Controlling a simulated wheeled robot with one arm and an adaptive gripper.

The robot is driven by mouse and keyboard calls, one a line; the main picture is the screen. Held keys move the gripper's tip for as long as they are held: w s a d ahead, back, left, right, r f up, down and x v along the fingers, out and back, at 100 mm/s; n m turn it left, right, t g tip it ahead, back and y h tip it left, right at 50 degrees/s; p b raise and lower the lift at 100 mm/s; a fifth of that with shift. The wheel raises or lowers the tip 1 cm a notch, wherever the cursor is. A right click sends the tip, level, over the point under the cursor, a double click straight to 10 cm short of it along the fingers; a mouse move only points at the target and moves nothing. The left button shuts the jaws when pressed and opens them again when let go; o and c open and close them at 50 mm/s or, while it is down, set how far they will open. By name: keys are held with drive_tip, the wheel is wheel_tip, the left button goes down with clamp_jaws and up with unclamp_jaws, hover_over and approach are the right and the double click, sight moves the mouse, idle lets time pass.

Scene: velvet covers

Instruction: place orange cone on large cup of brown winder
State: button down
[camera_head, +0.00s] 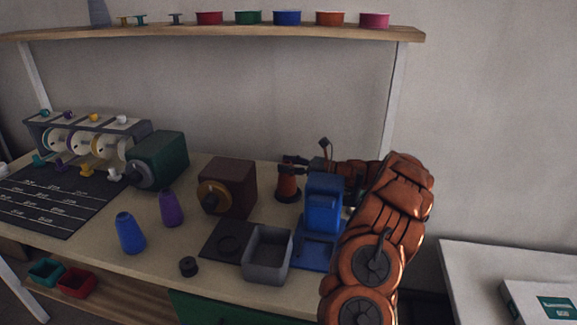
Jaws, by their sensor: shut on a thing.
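The orange cone (288,184) is upright behind the blue machine and right of the brown winder, with its top at my gripper (291,162). My gripper is shut on the cone; the fingertips are small and dark here. I cannot tell whether the cone's bottom touches the table. The brown winder (230,181) is a dark brown box on the table. A round brass-coloured cup (207,194) with a dark centre is on its front left face. I see no cone on that cup.
A blue machine (323,198) stands just in front of my arm. A grey bin (267,256), a blue cone (130,232) and a purple cone (171,208) stand nearer the front. A green winder (160,158) is left of the brown one. A shelf (230,34) hangs above.

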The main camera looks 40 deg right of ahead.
drive_tip(key=shift+f, duration=0.35)
drive_tip(key=c, duration=0.5)
unclamp_jaws()
drive_tip(key=shift+c, duration=0.2)
drive_tip(key=shift+r, duration=0.15)
drive_tip(key=shift+s+d, duration=0.2)
drive_tip(key=shift+s, duration=0.05)
drive_tip(key=v, duration=1.1)
drive_tip(key=shift+s+d+b, duration=0.15)
drive_tip(key=shift+d+b, duration=0.05)
drive_tip(key=shift+b, duration=0.25)
drive_tip(key=shift+r, duration=0.1)
